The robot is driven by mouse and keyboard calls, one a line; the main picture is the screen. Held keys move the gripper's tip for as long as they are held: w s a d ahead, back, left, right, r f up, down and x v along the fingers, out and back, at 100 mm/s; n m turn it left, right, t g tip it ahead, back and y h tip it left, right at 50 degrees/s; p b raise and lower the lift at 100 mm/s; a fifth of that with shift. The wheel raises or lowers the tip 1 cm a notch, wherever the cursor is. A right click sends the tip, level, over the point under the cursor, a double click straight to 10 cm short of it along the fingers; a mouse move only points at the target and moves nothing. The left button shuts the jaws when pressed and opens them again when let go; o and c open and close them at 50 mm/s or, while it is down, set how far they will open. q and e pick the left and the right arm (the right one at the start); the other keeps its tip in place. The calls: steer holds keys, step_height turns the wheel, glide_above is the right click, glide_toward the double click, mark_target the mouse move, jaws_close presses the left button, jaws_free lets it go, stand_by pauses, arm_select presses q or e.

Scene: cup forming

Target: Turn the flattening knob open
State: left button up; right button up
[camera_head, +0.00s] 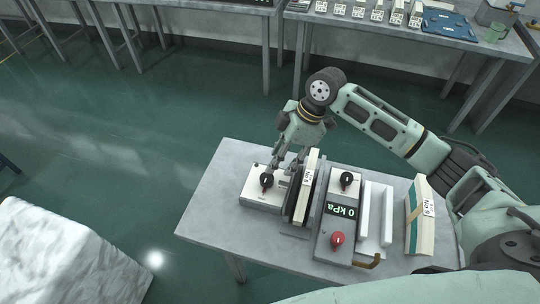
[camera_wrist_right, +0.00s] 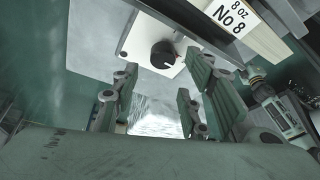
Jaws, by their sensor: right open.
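A black knob (camera_head: 266,180) sits on a white box (camera_head: 258,193) at the left part of the grey table. In the right wrist view the same knob (camera_wrist_right: 163,53) shows on the box's white face (camera_wrist_right: 136,44), between and beyond the fingertips. My right gripper (camera_head: 283,163) is open and close above this box, with nothing between its fingers. A second black knob (camera_head: 346,179) is on a grey unit with a "0 kPa" display. No label shows which one is the flattening knob. My left gripper is not in view.
A "No 8" block (camera_head: 307,176) stands right beside the gripper. A "No 9" block (camera_head: 419,216) stands farther right. The table's (camera_head: 208,208) left end is clear.

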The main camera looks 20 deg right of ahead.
mark_target(268, 175)
steer(key=p+x, duration=0.1)
steer(key=x, duration=0.5)
steer(key=shift+a+f+p, duration=0.2)
steer(key=shift+f+p, duration=0.1)
steer(key=shift+f, duration=0.05)
steer(key=shift+w+f, duration=0.15)
steer(key=shift+f, duration=0.1)
steer(key=shift+a+f, duration=0.1)
steer(key=shift+c, duration=0.6)
steer(key=c, duration=0.9)
steer(key=shift+o, duration=0.2)
steer(key=shift+w+n, duration=0.1)
steer(key=shift+n, duration=0.2)
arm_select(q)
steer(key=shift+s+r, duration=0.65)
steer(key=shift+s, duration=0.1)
arm_select(e)
steer(key=shift+r, duration=0.2)
